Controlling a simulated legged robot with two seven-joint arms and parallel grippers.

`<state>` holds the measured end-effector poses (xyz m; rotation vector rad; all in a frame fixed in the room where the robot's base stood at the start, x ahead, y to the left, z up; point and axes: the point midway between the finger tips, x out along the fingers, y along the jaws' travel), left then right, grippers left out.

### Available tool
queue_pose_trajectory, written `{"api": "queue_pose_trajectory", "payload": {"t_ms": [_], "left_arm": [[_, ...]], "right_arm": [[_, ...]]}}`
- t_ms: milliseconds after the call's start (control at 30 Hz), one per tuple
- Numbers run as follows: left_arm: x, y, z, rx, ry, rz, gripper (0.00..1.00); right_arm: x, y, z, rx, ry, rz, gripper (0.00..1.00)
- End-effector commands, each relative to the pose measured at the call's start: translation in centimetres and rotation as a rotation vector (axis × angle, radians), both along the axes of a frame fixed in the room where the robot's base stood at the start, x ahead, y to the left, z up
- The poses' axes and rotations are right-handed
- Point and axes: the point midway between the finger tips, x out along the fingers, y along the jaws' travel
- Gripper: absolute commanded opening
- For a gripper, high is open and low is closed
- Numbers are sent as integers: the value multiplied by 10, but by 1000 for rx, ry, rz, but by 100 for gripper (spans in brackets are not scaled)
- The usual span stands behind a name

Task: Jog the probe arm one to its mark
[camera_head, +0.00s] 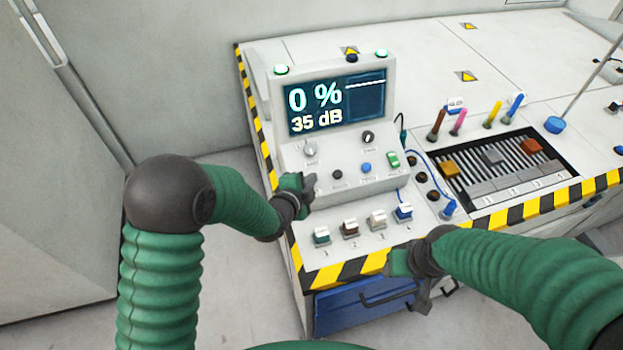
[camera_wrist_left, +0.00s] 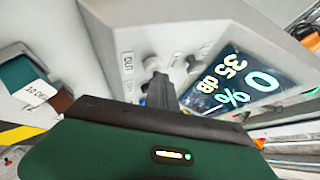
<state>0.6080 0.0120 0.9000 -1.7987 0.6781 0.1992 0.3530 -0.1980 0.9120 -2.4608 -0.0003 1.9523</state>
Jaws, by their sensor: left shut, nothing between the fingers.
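The console (camera_head: 345,185) has a lit screen (camera_head: 335,103) reading 0 % and 35 dB. Its lower face carries a grey knob (camera_head: 310,149), a dark knob (camera_head: 368,137), black and blue buttons and a green switch (camera_head: 393,159). Several coloured probe-like rods stand behind a ribbed tray, a brown one (camera_head: 437,125) leftmost; I cannot tell which part is probe arm one. My left gripper (camera_head: 311,183) is shut and empty at the console's lower left. In the left wrist view its dark fingers (camera_wrist_left: 162,92) are close below a knob (camera_wrist_left: 152,64). My right gripper (camera_head: 424,295) is at the front edge, its jaws unclear.
Several small coloured blocks, with a teal one (camera_head: 321,235) leftmost, sit over numbers in front of the console. The ribbed tray (camera_head: 560,170) holds blocks and numbered plates. Striped edging borders the bench. A blue drawer (camera_head: 350,305) is below. Thin cables run right of the console.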

Motion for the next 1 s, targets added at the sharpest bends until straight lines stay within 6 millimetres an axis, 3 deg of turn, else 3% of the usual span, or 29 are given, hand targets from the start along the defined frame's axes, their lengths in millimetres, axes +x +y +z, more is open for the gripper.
{"api": "queue_pose_trajectory", "payload": {"t_ms": [167,533,1000], "left_arm": [[-5,-1,11,0,1,0,0],[-5,-2,14,0,0,0,0],[-23,-8,56,-1,0,-1,0]], "right_arm": [[0,0,8,0,0,0,55],[0,0,9,0,0,0,55],[0,0,39,0,0,0,55]]}}
